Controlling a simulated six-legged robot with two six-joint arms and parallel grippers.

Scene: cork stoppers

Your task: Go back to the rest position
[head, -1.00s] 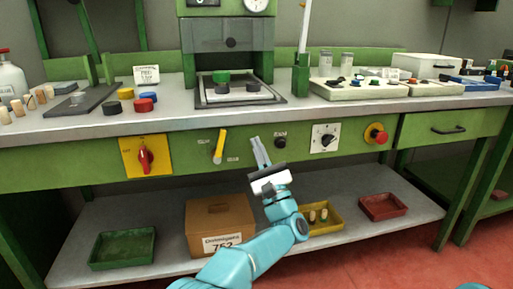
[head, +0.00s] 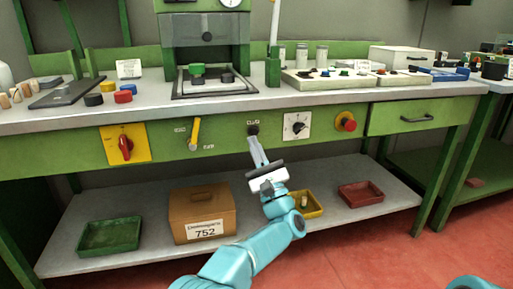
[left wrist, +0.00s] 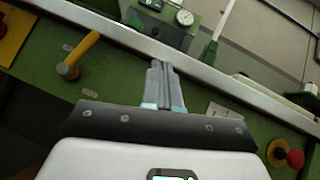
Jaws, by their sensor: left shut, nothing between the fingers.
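My left gripper (head: 256,146) is shut and empty in the head view, pointing up in front of the green bench front, just below a small black knob (head: 253,130). In the left wrist view its two fingers (left wrist: 162,72) lie side by side against the green panel. Several cork stoppers (head: 16,95) stand on the bench top at the far left, well away from it. My right gripper is not in view; only a small teal piece shows at the bottom right corner.
On the lower shelf are a cardboard box (head: 202,208), a green tray (head: 110,237), a yellow tray (head: 315,207) and a red tray (head: 361,193).

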